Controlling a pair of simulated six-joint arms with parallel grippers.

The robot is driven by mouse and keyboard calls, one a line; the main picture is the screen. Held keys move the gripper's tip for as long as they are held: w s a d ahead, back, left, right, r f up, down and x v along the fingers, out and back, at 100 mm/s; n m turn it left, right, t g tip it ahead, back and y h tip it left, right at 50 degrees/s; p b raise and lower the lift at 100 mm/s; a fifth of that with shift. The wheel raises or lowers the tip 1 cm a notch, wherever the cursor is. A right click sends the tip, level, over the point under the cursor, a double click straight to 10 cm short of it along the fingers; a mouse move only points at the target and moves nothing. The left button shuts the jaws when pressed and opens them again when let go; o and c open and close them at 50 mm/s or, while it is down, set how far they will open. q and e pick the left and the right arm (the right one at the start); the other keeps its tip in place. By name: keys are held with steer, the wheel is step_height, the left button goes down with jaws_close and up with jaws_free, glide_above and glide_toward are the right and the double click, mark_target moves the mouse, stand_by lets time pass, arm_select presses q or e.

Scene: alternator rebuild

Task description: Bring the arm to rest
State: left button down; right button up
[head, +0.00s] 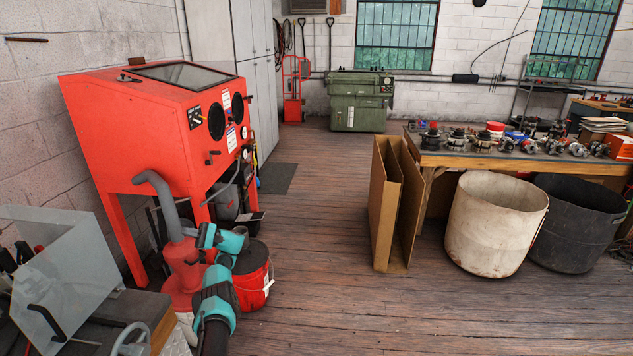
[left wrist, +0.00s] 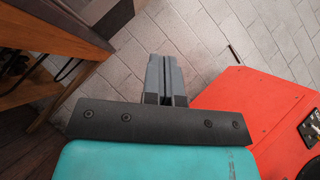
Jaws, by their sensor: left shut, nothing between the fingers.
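My left arm (head: 214,305), teal and black, rises from the bottom of the head view in front of the red blast cabinet (head: 150,125). It is bent at its upper end, beside a red bucket (head: 252,289). Its fingers are hard to make out there. In the left wrist view my left gripper (left wrist: 165,62) shows two grey fingers pressed together with nothing between them. The red cabinet (left wrist: 265,115) is at the right of that view, apart from the fingers. My right gripper is in neither view.
A workbench (head: 520,160) with several alternator parts stands at the right. Folded cardboard (head: 384,215), a pale bin (head: 495,225) and a black bin (head: 575,235) stand by it. A translucent sheet (head: 65,275) leans at lower left. The middle wooden floor (head: 330,260) is clear.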

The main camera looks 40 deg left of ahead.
arm_select(q)
steer(key=w+d+f+m+t+y, duration=0.1)
steer(key=w+d+f+m+t, duration=0.1)
steer(key=w+f+m+t, duration=0.45)
steer(key=w+d+f+m+t, duration=0.2)
steer(key=w+f+m+t, duration=0.25)
steer(key=f+t, duration=0.4)
steer(key=w+d+f+t+h, duration=0.1)
steer(key=d+f+h, duration=0.2)
steer(key=d+f, duration=0.35)
steer(key=w+d+f+t+h, duration=0.1)
steer(key=w+d+f+h, duration=0.2)
steer(key=d, duration=0.7)
steer(key=d+f+t+h, duration=0.1)
steer(key=d+f+h, duration=0.1)
steer(key=d+f, duration=0.55)
steer(key=s+d+r+n+t+h, duration=0.1)
steer(key=s+d+h, duration=0.3)
steer(key=d, duration=1)
steer(key=s+d+r+n+t+h, duration=0.15)
steer(key=s+d+h, duration=0.25)
steer(key=d, duration=1)
steer(key=s+d+r+n+t, duration=0.2)
steer(key=s+d+r+n, duration=0.4)
steer(key=s+d, duration=0.6)
steer(key=s+r, duration=0.2)
steer(key=s, duration=0.1)
steer(key=shift+r, duration=0.35)
